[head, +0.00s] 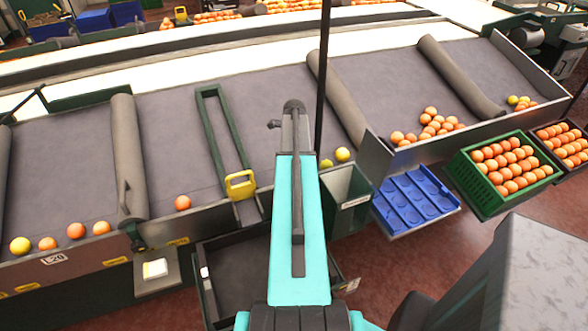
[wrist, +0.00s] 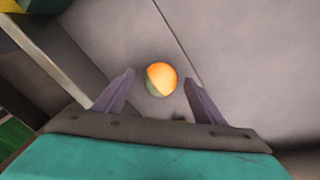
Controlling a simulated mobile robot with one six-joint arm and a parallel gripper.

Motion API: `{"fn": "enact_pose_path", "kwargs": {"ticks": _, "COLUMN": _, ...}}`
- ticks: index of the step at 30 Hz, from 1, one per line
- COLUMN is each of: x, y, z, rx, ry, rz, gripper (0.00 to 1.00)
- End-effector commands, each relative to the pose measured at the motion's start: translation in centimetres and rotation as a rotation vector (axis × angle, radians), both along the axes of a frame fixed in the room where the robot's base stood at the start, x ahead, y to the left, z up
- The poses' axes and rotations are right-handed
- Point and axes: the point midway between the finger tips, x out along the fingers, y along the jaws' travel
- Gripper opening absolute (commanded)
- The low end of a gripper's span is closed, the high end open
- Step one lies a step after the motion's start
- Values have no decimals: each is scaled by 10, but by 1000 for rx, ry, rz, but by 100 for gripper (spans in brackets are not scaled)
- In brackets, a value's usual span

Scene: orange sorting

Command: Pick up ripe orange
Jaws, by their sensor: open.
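My gripper (wrist: 160,77) is open, its two grey fingers spread in the wrist view. A round fruit (wrist: 161,79), part orange and part pale yellow, lies on the grey surface between and just beyond the fingertips, apart from both. I cannot match it to a fruit in the head view, where my arm covers part of the belt. There, a single orange (head: 183,202) lies left of my arm, and two yellow-green fruits (head: 342,154) lie just right of it. More oranges (head: 76,231) lie at the left edge, and several (head: 430,125) are grouped at the right.
A green crate (head: 464,178) full of oranges stands at the right, with another full dark crate (head: 545,141) beside it. An empty blue tray (head: 415,201) is nearer my arm. Grey rollers (head: 128,155) and a green frame (head: 222,135) divide the belt. A dark post rises behind my arm.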

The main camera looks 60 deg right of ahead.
Motion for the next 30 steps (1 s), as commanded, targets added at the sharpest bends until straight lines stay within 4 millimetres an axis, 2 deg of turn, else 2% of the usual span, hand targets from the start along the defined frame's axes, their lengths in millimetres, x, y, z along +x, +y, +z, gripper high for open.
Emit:
{"fn": "enact_pose_path", "kwargs": {"ticks": 17, "x": 0, "y": 0, "z": -2, "rx": 0, "ry": 0, "rz": 1, "gripper": 64}}
{"fn": "enact_pose_path", "kwargs": {"ticks": 18, "x": 0, "y": 0, "z": -2, "rx": 0, "ry": 0, "rz": 1, "gripper": 62}}
{"fn": "enact_pose_path", "kwargs": {"ticks": 26, "x": 0, "y": 0, "z": -2, "rx": 0, "ry": 0, "rz": 1, "gripper": 19}}
{"fn": "enact_pose_path", "kwargs": {"ticks": 30, "x": 0, "y": 0, "z": -2, "rx": 0, "ry": 0, "rz": 1, "gripper": 19}}
